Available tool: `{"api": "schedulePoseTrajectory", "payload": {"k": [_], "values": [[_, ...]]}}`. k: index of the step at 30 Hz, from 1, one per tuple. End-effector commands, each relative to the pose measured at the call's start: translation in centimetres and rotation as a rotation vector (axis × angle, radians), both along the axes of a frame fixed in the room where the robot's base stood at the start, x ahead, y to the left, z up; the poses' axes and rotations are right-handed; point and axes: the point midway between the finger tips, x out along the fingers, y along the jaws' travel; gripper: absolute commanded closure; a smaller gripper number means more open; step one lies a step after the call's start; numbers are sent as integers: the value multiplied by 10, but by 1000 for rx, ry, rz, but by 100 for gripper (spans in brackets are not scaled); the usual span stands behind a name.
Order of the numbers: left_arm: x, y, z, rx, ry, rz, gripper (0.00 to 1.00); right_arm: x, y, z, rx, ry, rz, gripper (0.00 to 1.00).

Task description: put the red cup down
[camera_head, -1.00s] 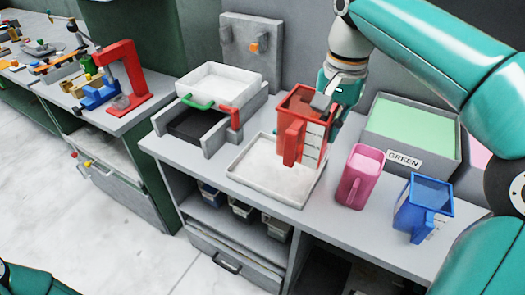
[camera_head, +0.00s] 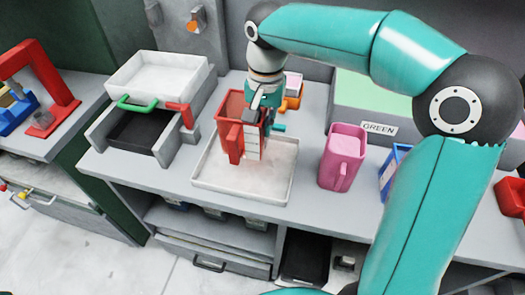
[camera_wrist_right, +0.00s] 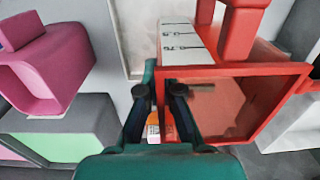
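The red cup (camera_head: 233,106), with a handle and a white scale strip on its side, is upright over the back part of the white tray (camera_head: 235,200). I cannot tell whether its base touches the tray. My right gripper (camera_head: 260,117) is at the cup's right rim. In the right wrist view, the fingers (camera_wrist_right: 160,95) are on either side of the cup's wall (camera_wrist_right: 230,70), shut on it, and the cup's open mouth shows. My left gripper is out of view.
A pink cup (camera_head: 343,160) and a partly hidden blue cup (camera_head: 392,170) stand right of the tray. Behind them is a green-topped box labelled GREEN (camera_head: 352,115). A press (camera_head: 160,85) with green and red handles stands left. An orange object (camera_head: 292,98) is behind the gripper.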

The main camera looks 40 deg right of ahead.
Motion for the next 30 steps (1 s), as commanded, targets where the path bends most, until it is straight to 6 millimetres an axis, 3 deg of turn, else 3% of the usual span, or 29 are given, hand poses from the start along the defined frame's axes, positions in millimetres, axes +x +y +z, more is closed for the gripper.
{"api": "schedulePoseTrajectory", "payload": {"k": [3, 11, 18, 30], "values": [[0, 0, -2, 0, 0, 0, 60, -1, 0, -25, 1, 2, -1, 100], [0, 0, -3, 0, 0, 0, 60, -1, -1, -45, 0, 0, -3, 100], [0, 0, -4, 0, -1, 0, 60, -2, -2, -77, -1, 2, -5, 100], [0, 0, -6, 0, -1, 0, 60, -1, -2, -85, 1, -2, -6, 100]]}}
